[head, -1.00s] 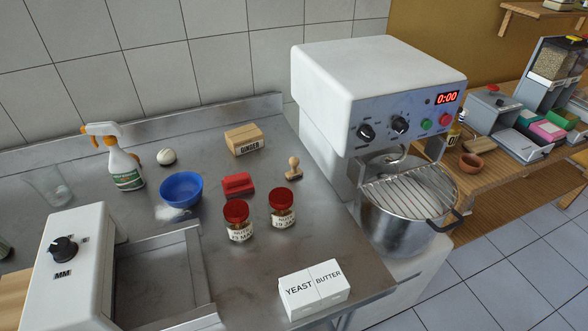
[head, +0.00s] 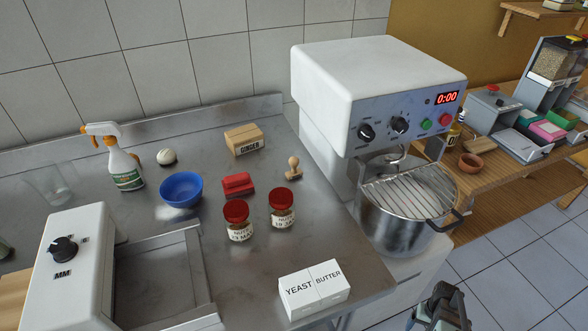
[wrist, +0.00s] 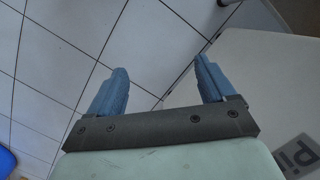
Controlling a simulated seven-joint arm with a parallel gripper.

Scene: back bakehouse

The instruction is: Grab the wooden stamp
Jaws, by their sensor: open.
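The wooden stamp (head: 293,168) stands upright on the steel worktop, with a round knob on top and a dark base. It is right of a red block-shaped thing (head: 238,184) and behind two red-lidded jars. My gripper (head: 440,294) shows at the bottom edge of the head view, in front of the mixer and well apart from the stamp. In the wrist view my gripper (wrist: 162,85) has its two blue fingers spread with nothing between them. The stamp is not in the wrist view.
Red-lidded jars (head: 282,209) and a white yeast and butter box (head: 314,290) stand on the worktop (head: 255,265) nearer than the stamp. The mixer (head: 375,100) rises to its right. A ginger box (head: 244,140) and a blue bowl (head: 181,188) are to the left.

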